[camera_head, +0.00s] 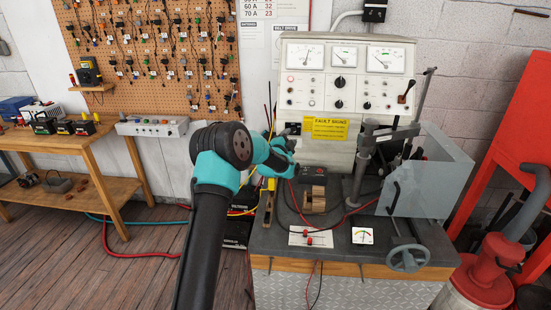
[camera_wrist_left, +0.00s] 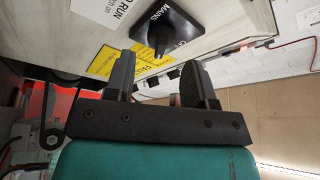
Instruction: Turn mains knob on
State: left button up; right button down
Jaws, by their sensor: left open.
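The mains knob (camera_wrist_left: 163,36) is a black pointer knob on a square black plate, lettered MAINS, on the pale panel at the top of the left wrist view. A second word on its plate is partly cut, so its setting cannot be read. My left gripper (camera_wrist_left: 160,62) is open and empty, its two dark fingers pointing toward the panel, one on each side of the knob's line. No contact with the knob shows. In the head view my left gripper (camera_head: 290,146) is at the left front of the test bench panel (camera_head: 330,120); the knob is not clearly seen there.
The yellow sign (camera_head: 326,129) is just right of the gripper; it also shows in the left wrist view (camera_wrist_left: 103,62). A wooden block (camera_head: 314,198), a vise-like clamp (camera_head: 363,160) and a grey guard (camera_head: 435,172) stand on the bench. Cables run below the gripper.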

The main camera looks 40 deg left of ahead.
pick_arm(q)
jog(key=v, duration=1.4)
jog(key=shift+s+d, duration=0.1)
jog(key=shift+s, duration=0.1)
